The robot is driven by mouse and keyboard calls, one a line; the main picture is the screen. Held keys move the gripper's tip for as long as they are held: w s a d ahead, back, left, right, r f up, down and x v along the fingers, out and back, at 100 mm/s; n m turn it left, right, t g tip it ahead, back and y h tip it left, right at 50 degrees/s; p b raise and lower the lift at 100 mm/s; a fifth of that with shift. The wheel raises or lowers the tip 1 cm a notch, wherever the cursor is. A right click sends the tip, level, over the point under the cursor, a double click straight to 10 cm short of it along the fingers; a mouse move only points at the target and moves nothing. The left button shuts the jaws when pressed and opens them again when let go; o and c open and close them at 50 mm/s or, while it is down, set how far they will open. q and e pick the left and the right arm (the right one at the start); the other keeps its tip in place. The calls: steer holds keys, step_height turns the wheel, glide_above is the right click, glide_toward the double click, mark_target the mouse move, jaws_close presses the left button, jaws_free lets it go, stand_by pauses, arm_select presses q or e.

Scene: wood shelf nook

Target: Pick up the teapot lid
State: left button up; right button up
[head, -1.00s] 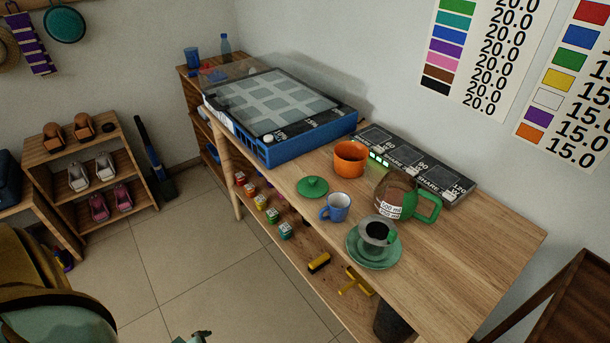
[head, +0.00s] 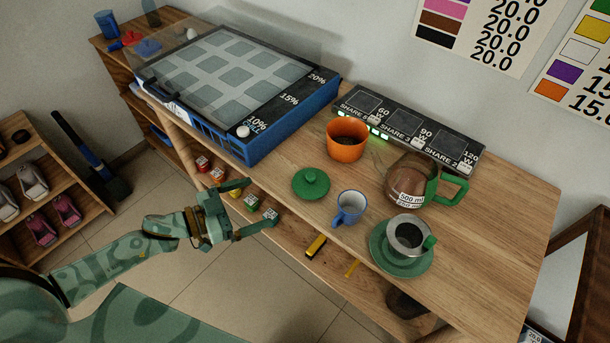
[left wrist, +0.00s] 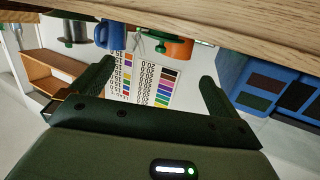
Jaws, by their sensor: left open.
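The green teapot lid (head: 311,184), a round disc with a knob on top, lies on the wooden table near its front edge. The brown teapot (head: 408,182) with a green handle stands farther right. My left gripper (head: 262,201) is open and empty, left of the lid and apart from it, out beyond the table's front edge. Its two spread fingers also show in the left wrist view (left wrist: 157,73). My right gripper is in neither view.
An orange pot (head: 346,141) stands behind the lid and a blue mug (head: 350,207) to its right. A dripper on a green saucer (head: 404,264) is farther right. A blue-sided box (head: 240,140) stands to the left. Small colored blocks sit on the shelf below.

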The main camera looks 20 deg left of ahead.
arm_select(q)
steer(key=b, duration=0.2)
glide_toward(309, 182)
steer(key=x, duration=0.4)
steer(key=shift+w+d+f, duration=0.1)
steer(key=shift+d, duration=0.35)
steer(key=shift+w+d, duration=0.15)
steer(key=shift+w, duration=0.05)
steer(key=b+x, duration=0.1)
steer(key=x, duration=0.4)
steer(key=shift+w+r+b, duration=0.2)
steer(key=shift+w+b, duration=0.1)
steer(key=shift+b, duration=0.05)
steer(key=shift+r, duration=0.1)
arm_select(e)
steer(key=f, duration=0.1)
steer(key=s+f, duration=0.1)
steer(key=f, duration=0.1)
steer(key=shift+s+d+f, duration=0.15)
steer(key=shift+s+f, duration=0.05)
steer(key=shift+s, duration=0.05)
arm_select(q)
steer(key=shift+c, duration=1.2)
steer(key=shift+s, duration=0.15)
steer(key=c, duration=1.2)
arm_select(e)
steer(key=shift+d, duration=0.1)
